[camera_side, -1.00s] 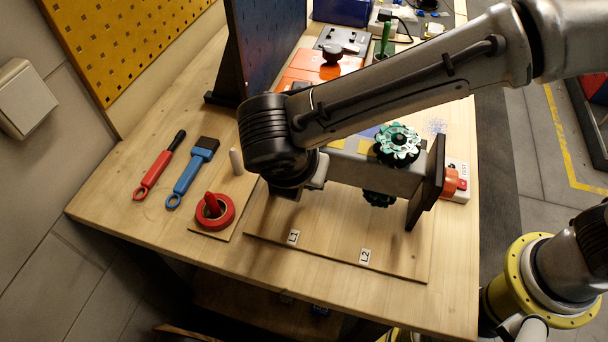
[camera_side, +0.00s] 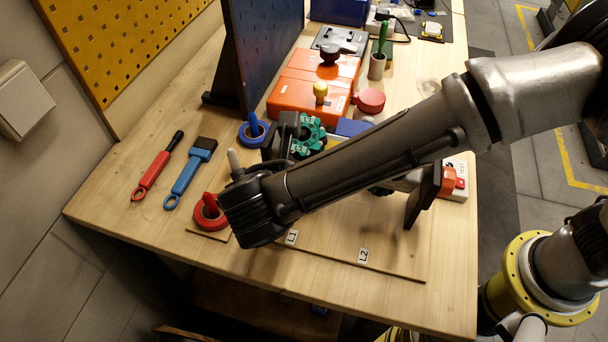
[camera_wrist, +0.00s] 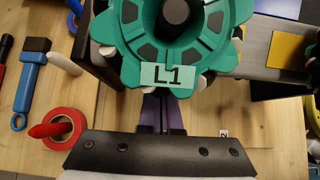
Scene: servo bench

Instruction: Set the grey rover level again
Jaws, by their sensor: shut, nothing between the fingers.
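The grey rover's body (camera_side: 397,182) lies across the wooden board, mostly hidden by my arm in the side view. It has dark end plates (camera_side: 425,194) and green toothed wheels. The left green wheel (camera_side: 310,136) shows behind my arm. The grey body (camera_wrist: 258,52) runs off to the right there. My gripper (camera_wrist: 165,100) is shut and empty, its fingers just below the tag; I cannot tell whether they touch the wheel. The rover's tilt is unclear.
L1 (camera_side: 292,237) and L2 (camera_side: 363,256) labels mark the board's front edge. Left lie a red ring (camera_side: 203,218), a blue brush (camera_side: 188,175) and a red-handled tool (camera_side: 155,170).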

